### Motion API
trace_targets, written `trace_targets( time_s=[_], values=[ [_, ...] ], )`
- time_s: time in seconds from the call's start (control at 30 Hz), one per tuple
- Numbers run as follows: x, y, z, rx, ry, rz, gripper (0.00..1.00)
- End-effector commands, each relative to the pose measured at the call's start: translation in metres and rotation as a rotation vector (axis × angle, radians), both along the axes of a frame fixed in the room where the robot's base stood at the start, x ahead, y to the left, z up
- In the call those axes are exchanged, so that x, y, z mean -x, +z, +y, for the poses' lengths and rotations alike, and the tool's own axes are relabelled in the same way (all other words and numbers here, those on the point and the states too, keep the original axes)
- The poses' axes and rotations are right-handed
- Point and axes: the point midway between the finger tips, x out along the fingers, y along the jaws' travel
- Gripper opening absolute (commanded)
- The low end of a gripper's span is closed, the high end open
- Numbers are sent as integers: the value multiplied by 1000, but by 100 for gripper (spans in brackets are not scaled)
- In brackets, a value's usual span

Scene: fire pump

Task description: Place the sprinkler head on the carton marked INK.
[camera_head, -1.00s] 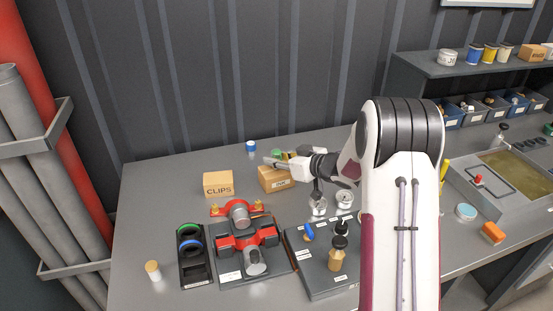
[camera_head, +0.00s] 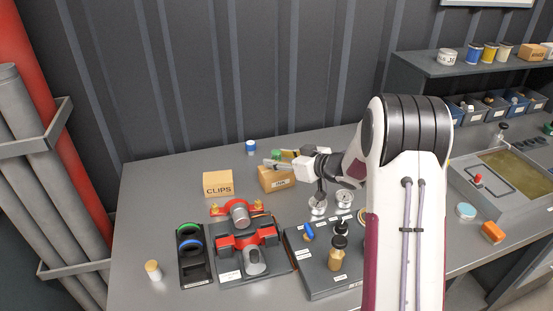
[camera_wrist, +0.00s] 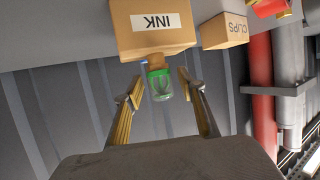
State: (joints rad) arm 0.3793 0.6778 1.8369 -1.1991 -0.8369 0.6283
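The sprinkler head, with a green glassy body and a brass-coloured end, shows in the wrist view (camera_wrist: 160,84). Its brass end meets the edge of the carton marked INK (camera_wrist: 150,42), and it appears to stand on the carton's top. In the head view its green part (camera_head: 277,154) shows above the carton (camera_head: 272,182), partly hidden by my gripper (camera_head: 276,158). In the wrist view my gripper (camera_wrist: 160,78) is open, with one finger on each side of the sprinkler head and a visible gap on both sides.
A carton marked CLIPS (camera_head: 217,184) stands left of the INK carton. Gauges (camera_head: 318,205), a red pump fixture (camera_head: 248,237) and a grey box (camera_head: 320,270) stand in front. A blue-capped container (camera_head: 251,146) stands behind. The bench's left back corner is clear.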

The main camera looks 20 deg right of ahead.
Motion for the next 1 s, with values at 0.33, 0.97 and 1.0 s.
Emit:
trace_targets(
  time_s=[0.33,0.97,1.0],
  values=[
    [41,20,-22,-1,-2,-1,40],
    [87,40,-44,-1,0,0,40],
    [87,40,-44,0,0,0,40]
  ],
)
